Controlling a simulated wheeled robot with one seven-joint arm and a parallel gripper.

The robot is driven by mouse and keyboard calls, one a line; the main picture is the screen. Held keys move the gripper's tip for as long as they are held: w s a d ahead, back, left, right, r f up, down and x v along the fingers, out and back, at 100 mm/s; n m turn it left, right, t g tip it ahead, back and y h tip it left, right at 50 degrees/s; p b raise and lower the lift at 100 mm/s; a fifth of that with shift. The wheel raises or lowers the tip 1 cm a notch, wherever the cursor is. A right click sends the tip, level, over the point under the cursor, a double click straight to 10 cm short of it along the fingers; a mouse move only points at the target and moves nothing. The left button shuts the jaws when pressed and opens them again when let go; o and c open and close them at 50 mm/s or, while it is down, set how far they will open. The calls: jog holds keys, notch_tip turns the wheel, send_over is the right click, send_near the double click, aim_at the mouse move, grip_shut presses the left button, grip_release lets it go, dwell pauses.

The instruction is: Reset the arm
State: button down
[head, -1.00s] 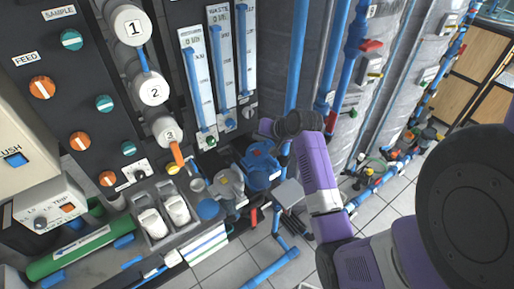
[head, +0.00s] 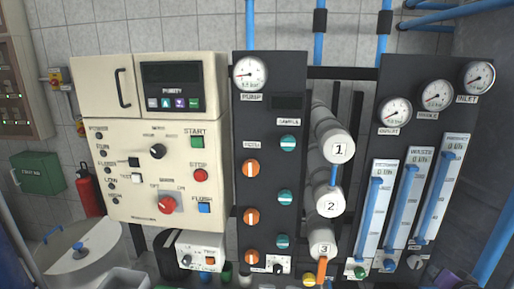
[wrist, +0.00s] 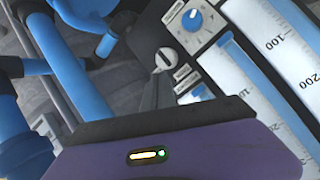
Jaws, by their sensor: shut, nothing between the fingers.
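My gripper (wrist: 156,88) shows in the wrist view as narrow dark grey fingers beyond the purple wrist housing (wrist: 180,152). The fingers are together and hold nothing. Their tips appear in front of a dark panel, close below a round silver knob (wrist: 165,58); I cannot tell whether they touch anything. In the head view now, neither my arm nor my gripper is visible.
In the wrist view, flow tubes (wrist: 255,85) with scales stand at right, below a blue dial (wrist: 192,20). Blue pipes (wrist: 75,75) run at left. The head view shows a control box (head: 150,150), numbered cylinders (head: 331,206), gauges (head: 436,94) and flow meters (head: 404,210).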

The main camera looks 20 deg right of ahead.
jog(key=s+a+n+t+h+b, duration=0.1)
jog(key=s+a+n+t+b, duration=0.15)
jog(key=a, duration=1.15)
jog(key=s+a+n+t+b, duration=0.1)
jog(key=s+a+n+t, duration=0.25)
jog(key=a, duration=1.15)
jog(key=s+a+f+n+y+b, duration=0.2)
jog(key=s+a+n+y, duration=0.6)
jog(key=s+a, duration=0.8)
jog(key=shift+a+f+g+y+b, duration=0.25)
jog(key=shift+a+g+y+b, duration=0.15)
jog(key=shift+a, duration=0.4)
